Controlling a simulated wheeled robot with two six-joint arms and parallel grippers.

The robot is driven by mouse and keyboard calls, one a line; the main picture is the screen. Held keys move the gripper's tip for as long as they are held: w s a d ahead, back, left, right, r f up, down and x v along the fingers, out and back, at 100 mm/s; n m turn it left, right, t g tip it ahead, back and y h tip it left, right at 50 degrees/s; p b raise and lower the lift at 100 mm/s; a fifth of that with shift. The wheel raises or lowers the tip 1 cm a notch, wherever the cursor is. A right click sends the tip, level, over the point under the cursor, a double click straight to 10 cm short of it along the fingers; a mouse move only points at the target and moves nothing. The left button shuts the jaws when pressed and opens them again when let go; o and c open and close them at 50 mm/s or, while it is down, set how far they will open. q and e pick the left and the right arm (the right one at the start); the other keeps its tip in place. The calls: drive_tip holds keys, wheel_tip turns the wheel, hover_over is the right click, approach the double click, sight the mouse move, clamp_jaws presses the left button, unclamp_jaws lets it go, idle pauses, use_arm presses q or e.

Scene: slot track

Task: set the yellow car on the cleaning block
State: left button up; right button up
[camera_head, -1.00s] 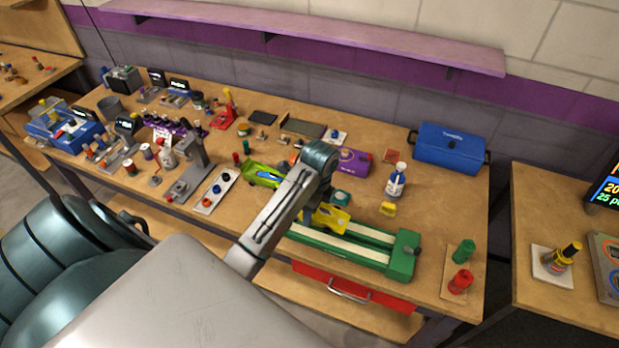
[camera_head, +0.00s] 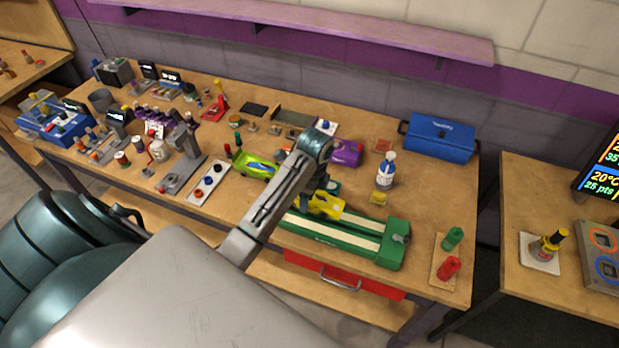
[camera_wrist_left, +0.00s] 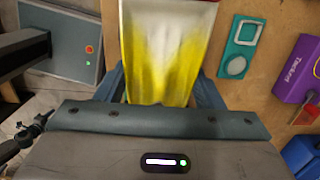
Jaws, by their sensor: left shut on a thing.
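My left gripper (camera_wrist_left: 165,98) is shut on the yellow car (camera_head: 326,206). In the left wrist view the yellow and white body of the car (camera_wrist_left: 165,45) lies between the fingers, large and close. In the head view my left arm hides part of the car and the fingers. The long green block with pale strips (camera_head: 335,236), which looks like the cleaning block, lies below and beside the car in the picture. I cannot tell whether the car touches it. My right gripper is not in view.
A lime green car (camera_head: 255,166) lies left of my wrist. A blue and white bottle (camera_head: 386,172), a yellow piece (camera_head: 378,198) and a blue toolbox (camera_head: 440,138) stand to the right. Red and green cylinders (camera_head: 449,268) stand at the right edge. A red drawer (camera_head: 345,278) is underneath.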

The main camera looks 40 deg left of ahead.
use_arm(q)
drive_tip(key=shift+f+b, duration=0.3)
drive_tip(key=shift+f, duration=2.85)
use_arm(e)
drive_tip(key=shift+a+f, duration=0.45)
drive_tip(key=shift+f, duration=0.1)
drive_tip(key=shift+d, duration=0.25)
use_arm(q)
drive_tip(key=o, duration=1.2)
